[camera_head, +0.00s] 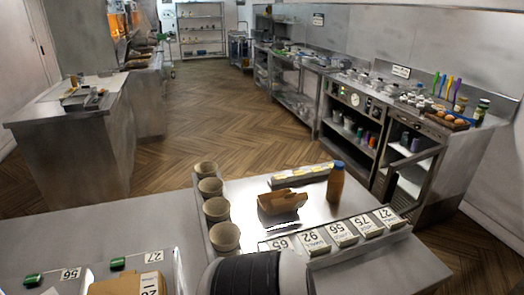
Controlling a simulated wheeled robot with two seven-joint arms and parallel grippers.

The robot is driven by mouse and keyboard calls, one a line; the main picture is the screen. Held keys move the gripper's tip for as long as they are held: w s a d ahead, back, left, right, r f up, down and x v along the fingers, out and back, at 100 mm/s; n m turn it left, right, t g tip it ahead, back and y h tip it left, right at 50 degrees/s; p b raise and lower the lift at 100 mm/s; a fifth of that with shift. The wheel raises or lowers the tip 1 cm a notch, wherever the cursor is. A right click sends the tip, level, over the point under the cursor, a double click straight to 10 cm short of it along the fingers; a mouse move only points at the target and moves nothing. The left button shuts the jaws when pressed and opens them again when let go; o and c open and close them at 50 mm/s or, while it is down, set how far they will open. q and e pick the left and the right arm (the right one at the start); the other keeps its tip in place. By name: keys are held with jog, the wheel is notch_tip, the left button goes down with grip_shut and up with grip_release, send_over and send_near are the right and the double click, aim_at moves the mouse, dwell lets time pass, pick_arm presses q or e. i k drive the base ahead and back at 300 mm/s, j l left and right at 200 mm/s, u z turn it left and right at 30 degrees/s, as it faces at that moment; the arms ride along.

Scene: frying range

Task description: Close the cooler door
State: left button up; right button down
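The cooler appears to be the steel under-counter cabinet (440,178) at the right end of the range. Its door (408,165) seems to stand open, with a pale interior and some small containers showing behind it. How far the door is swung out is hard to tell at this size. Neither of my grippers is in view, so their place relative to the door is not shown.
A steel table with cups (225,237), a brown holder (282,203), a bottle (336,182) and numbered labels stands close in front. Eggs (447,118) sit above the cabinet. A steel counter (75,150) stands left. The wooden floor (225,115) between is clear.

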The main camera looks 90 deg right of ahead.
aim_at(391, 178)
jog(key=z, duration=1.5)
